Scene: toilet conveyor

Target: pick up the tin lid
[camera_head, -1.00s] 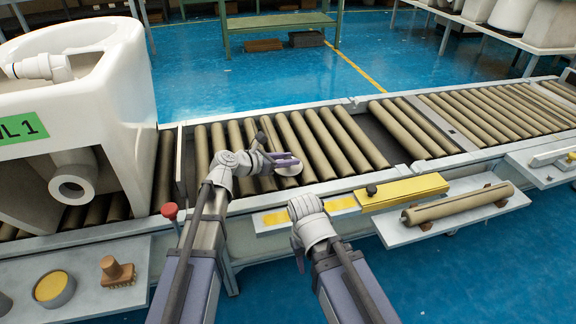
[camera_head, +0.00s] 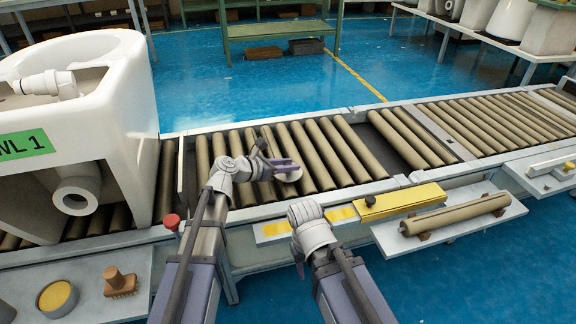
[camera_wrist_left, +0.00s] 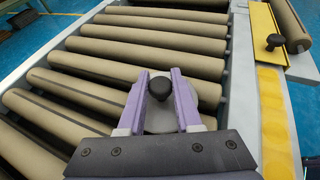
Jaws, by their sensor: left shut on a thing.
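The tin lid is a pale grey disc with a round black knob. In the left wrist view the lid (camera_wrist_left: 160,118) lies between the purple fingers of my left gripper (camera_wrist_left: 160,76), which are shut on its knob. In the head view the lid (camera_head: 290,176) shows at the tip of my left gripper (camera_head: 284,165), over the conveyor rollers. A gap between the lid and the rollers cannot be clearly told. My right arm (camera_head: 312,232) is bent in front of the conveyor; its fingers cannot be made out.
A white toilet (camera_head: 105,110) stands on the conveyor at left. A yellow box (camera_head: 400,203) with a black knob sits on the front edge, beside a tan roll (camera_head: 455,214) on a shelf. A yellow-topped tin (camera_head: 57,297) and a brush (camera_head: 118,281) lie at lower left.

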